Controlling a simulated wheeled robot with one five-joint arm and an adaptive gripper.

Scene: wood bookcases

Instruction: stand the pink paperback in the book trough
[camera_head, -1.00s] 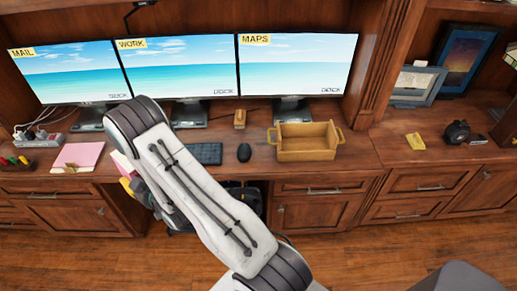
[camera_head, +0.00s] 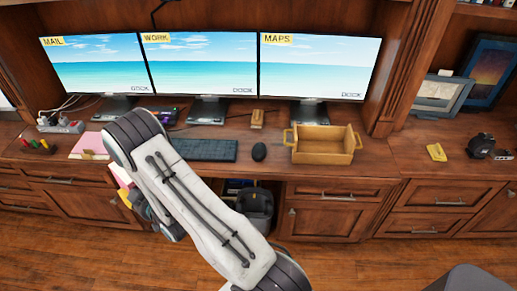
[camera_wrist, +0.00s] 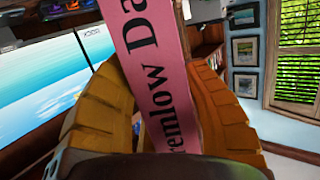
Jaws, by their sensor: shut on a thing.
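The pink paperback (camera_wrist: 158,70) is between the orange-yellow fingers of my gripper (camera_wrist: 155,75) in the wrist view. Its spine shows large black lettering, and its far end runs out of the picture at the top. My gripper is shut on it. In the head view only a sliver of pink (camera_head: 121,174) shows beside my gripper (camera_head: 128,197), mostly hidden by my arm, in front of the desk's left part. The book trough (camera_head: 322,157) is a light wooden open box with side handles. It stands on the desk right of the mouse and looks empty.
Three monitors (camera_head: 205,65) stand at the back. A keyboard (camera_head: 205,150), a mouse (camera_head: 259,152) and a small wooden block (camera_head: 257,119) are left of the trough. A pink pad (camera_head: 88,146) lies at left. A yellow object (camera_head: 436,152) lies right; desk between it and the trough is clear.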

